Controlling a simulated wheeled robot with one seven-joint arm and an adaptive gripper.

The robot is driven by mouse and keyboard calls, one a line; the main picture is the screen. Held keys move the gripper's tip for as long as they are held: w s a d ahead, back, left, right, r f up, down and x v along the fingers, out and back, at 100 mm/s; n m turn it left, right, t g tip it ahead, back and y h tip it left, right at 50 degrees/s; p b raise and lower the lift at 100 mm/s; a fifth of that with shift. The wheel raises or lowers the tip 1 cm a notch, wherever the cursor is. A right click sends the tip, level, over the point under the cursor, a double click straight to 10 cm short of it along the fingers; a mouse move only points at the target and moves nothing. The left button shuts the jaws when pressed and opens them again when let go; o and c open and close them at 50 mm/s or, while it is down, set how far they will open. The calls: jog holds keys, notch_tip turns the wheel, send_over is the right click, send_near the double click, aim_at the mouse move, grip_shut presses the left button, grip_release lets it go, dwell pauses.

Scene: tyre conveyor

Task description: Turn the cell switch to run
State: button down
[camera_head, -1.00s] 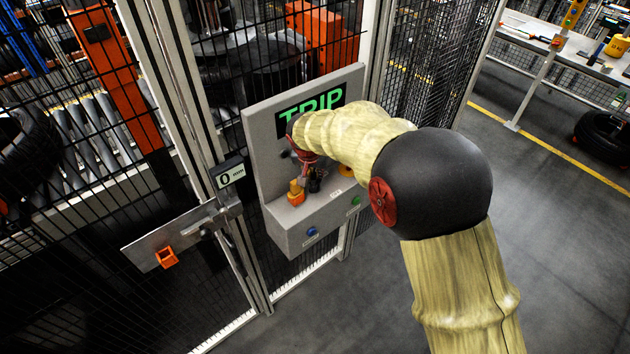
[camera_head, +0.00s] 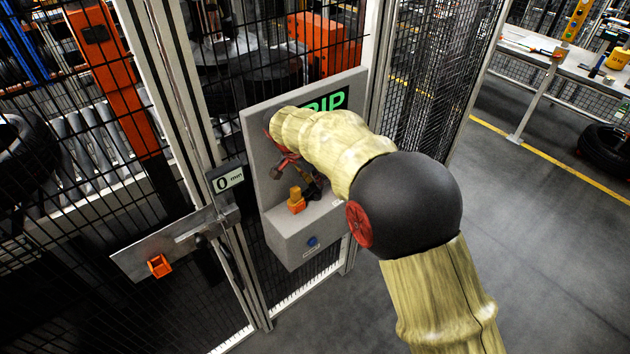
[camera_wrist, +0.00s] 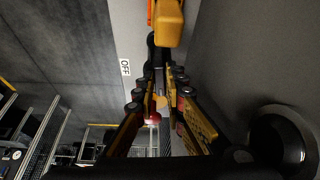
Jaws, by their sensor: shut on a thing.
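The grey control box (camera_head: 290,235) on the fence carries a display (camera_head: 328,101) with green letters, partly covered by my arm; "RIP" shows. My gripper (camera_head: 313,190) is at the box's ledge, beside a yellow-orange block (camera_head: 296,201). In the wrist view my gripper (camera_wrist: 159,74) has its fingers closed in around a black part (camera_wrist: 158,53), which looks like the handle of the cell switch. The yellow block (camera_wrist: 168,22) is just beyond it. An "OFF" label (camera_wrist: 125,67) is left of the fingertips. The switch's exact angle is hidden.
A blue button (camera_head: 312,242) is on the box's front. A small "0 mm" readout (camera_head: 228,179) and a metal latch plate (camera_head: 135,262) with an orange piece (camera_head: 159,265) are left of the box. Mesh fence surrounds it.

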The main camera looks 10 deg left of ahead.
aim_at(304, 195)
dwell(0.3)
jog(key=c, duration=1.9)
grip_release()
jog(key=v, duration=1.2)
jog(key=shift+a+f, duration=0.1)
